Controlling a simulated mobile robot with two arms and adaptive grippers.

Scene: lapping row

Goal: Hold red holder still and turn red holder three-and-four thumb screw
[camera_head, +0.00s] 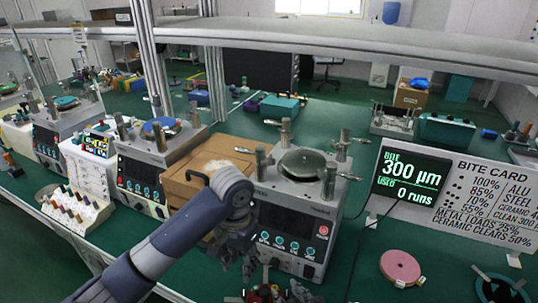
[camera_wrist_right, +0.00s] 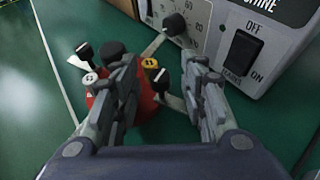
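The red holder (camera_wrist_right: 148,108) sits on the green bench in the right wrist view, partly hidden by a finger of my right gripper (camera_wrist_right: 165,72). Small posts and screws stand on it: a marked gold-topped one (camera_wrist_right: 151,64), a black-topped one (camera_wrist_right: 160,80), a marked pale one (camera_wrist_right: 89,79) and black knobs. My right gripper is open, its fingers apart with the gold and black tops showing between them; contact is unclear. In the head view the red holder (camera_head: 267,294) is cut by the bottom edge. My left gripper (camera_head: 247,262) points down just above-left of it; its fingertips are unclear.
A grey lapping machine (camera_head: 300,195) stands right behind the holder; its OFF/ON switch (camera_wrist_right: 241,53) is close to my right gripper. A cardboard box (camera_head: 190,180) is behind my left arm. A pink disc (camera_head: 401,266) lies to the right, before the bite card (camera_head: 460,205).

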